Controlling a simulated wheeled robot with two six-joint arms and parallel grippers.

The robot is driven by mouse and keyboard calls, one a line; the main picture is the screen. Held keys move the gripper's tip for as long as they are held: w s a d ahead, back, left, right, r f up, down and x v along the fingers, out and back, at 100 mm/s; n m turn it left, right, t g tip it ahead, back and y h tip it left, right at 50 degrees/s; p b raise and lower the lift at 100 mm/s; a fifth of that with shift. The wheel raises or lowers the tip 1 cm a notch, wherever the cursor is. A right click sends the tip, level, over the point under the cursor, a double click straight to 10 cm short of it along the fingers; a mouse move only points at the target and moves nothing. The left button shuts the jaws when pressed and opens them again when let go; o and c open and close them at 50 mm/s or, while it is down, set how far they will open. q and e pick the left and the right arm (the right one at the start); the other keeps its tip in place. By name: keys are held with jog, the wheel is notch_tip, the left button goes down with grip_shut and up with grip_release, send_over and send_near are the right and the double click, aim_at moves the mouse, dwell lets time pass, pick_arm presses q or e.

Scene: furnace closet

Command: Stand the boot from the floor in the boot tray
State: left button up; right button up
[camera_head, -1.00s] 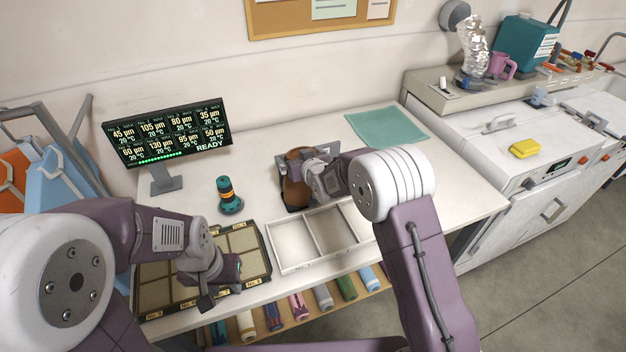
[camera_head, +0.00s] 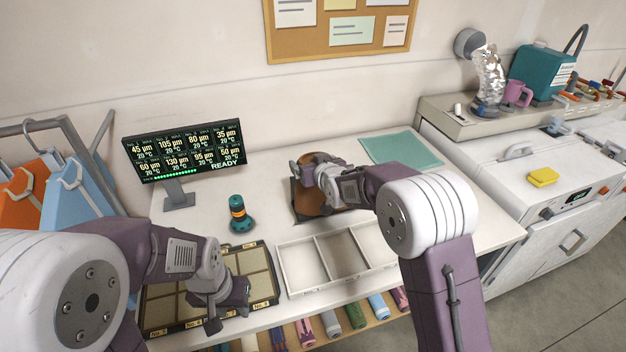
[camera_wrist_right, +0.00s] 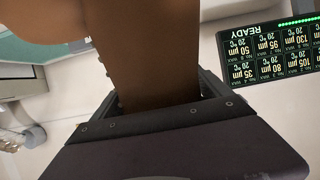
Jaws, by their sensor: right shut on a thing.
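The brown boot (camera_head: 311,203) is at the back middle of the white worktop, partly hidden by my right gripper (camera_head: 322,172). The right gripper is shut on it. In the right wrist view, the boot's plain brown side (camera_wrist_right: 155,55) rises from the dark gripper (camera_wrist_right: 175,125). A dark flat tray-like piece (camera_head: 297,213) shows around the boot's lower edge. I cannot tell whether the boot rests on it or hangs just above it.
A white divided tray (camera_head: 284,268) lies in front of the boot, and the dark gridded mat (camera_head: 266,260) is to its left. A teal and orange bottle (camera_head: 240,217) and a monitor (camera_head: 186,152) stand left. A green cloth (camera_head: 402,150) lies at the back right.

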aim_at(311, 153)
notch_tip(311, 153, up, 4)
jog(key=shift+r, duration=0.15)
dwell(0.5)
